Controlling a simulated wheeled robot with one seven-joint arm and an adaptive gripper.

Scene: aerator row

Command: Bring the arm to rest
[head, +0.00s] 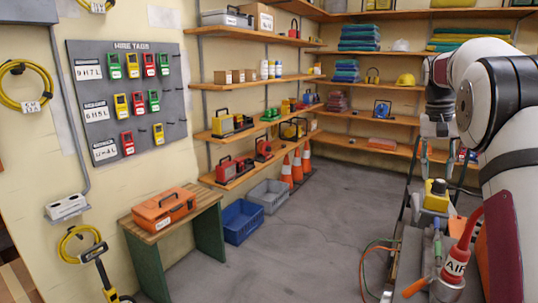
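My arm (500,95), white with black joints, fills the right side of the head view. It bends over at the top and its far end points down. My gripper (436,130) is small at that end, above a cart (411,250) loaded with gear.
The cart carries a yellow device (436,196) and a red AIR-labelled piece (457,262), close to my arm. A bench (208,203) holds an orange toolbox (163,210). Blue (241,222) and grey crates (269,196) stand beside it. The middle floor is clear.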

